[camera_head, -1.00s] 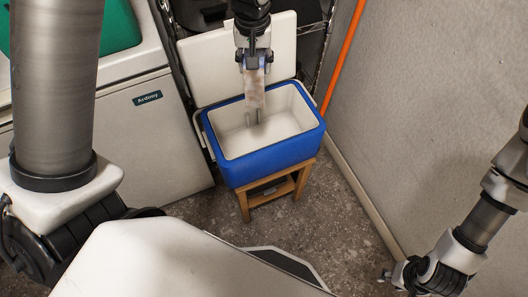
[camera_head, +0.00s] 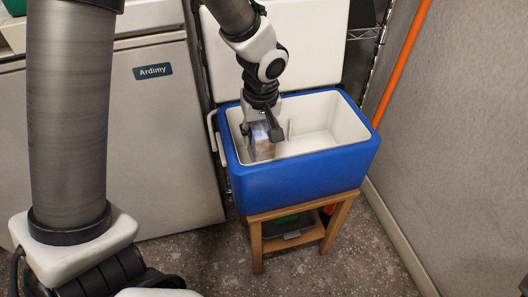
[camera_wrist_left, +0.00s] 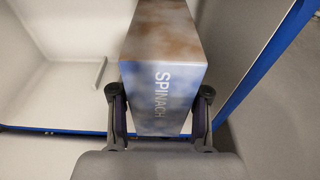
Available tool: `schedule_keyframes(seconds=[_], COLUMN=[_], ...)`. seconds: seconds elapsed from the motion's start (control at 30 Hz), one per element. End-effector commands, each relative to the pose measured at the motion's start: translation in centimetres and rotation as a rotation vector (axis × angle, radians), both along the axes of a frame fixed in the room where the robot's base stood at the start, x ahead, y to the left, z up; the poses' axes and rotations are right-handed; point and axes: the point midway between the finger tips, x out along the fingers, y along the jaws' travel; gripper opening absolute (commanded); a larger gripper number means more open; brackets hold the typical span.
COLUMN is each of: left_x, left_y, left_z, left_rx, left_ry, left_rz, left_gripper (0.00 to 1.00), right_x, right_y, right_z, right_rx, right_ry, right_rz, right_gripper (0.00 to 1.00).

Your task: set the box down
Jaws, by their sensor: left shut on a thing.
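The box (camera_head: 262,149) has a cloudy brown and blue print and reads "SPINACH" in the left wrist view (camera_wrist_left: 165,62). My left gripper (camera_head: 262,128) is shut on it, with one finger on each side in the wrist view (camera_wrist_left: 160,98). The box is inside the left part of an open blue cooler (camera_head: 305,182) with a white interior, near its left wall. I cannot tell whether the box touches the cooler floor. The cooler's blue rim also shows in the wrist view (camera_wrist_left: 268,58). My right gripper is not in view.
The cooler stands on a small wooden stool (camera_head: 300,220), its white lid (camera_head: 305,50) raised behind it. A white "Ardimy" appliance (camera_head: 130,130) is at left. A grey wall (camera_head: 475,130) and an orange pole (camera_head: 403,60) are at right. The cooler's right part looks empty.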

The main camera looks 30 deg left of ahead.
Motion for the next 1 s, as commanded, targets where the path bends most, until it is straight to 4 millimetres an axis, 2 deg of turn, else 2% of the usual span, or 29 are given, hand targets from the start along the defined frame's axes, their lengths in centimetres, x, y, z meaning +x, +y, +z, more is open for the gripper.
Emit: schedule_keyframes(seconds=[0.03,0.13,0.53,0.57,0.6,0.87,1.0], left_x=[0.0,0.0,0.0,0.0,0.0,0.0,0.0], left_y=[0.0,0.0,0.0,0.0,0.0,0.0,0.0], left_z=[-1.7,-3.5,-4.0,-3.9,-3.8,-3.8,-2.9], left_rx=[0.000,-0.001,-0.001,-0.001,-0.001,-0.001,0.000], left_ry=[0.002,0.001,-0.001,-0.001,-0.001,-0.001,-0.001], left_rz=[-0.001,-0.001,-0.001,-0.001,-0.001,-0.001,-0.001], left_gripper=[0.00,0.00,0.00,0.57,0.71,0.71,0.71], right_x=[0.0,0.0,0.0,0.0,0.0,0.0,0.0], right_y=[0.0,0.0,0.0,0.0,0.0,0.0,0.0], right_z=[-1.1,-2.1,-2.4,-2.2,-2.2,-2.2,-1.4], right_rx=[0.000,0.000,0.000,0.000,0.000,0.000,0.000], right_ry=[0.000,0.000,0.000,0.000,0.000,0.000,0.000], right_rz=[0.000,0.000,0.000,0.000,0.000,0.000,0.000], right_gripper=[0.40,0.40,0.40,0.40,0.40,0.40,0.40])
